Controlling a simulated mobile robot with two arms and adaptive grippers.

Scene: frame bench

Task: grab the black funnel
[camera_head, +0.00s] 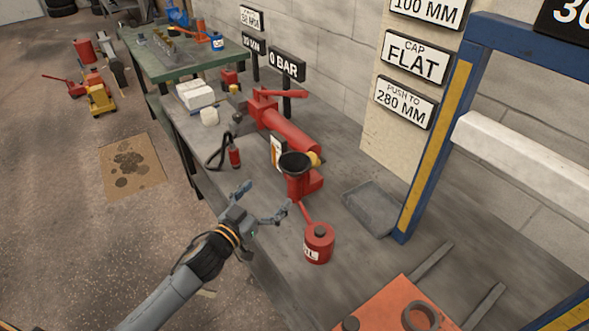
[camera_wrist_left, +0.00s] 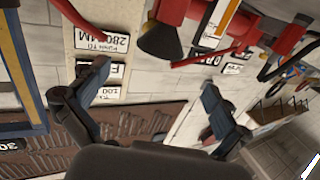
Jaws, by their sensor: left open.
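The black funnel (camera_head: 295,162) sits mouth up at the top of a red pump-like body (camera_head: 298,186) on the grey bench. In the left wrist view, which is turned over, the funnel (camera_wrist_left: 160,43) shows at the top, beyond and between the fingertips. My left gripper (camera_head: 266,199) is open and empty at the bench's front edge, below and left of the funnel in the head view. Its spread fingers also show in the left wrist view (camera_wrist_left: 154,82), apart from the funnel. My right gripper is in neither view.
A red can (camera_head: 319,243) stands on the bench to the right of the gripper. A long red cylinder (camera_head: 290,132) lies behind the funnel. A grey tray (camera_head: 371,209) and a blue and yellow frame (camera_head: 436,140) stand at the right.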

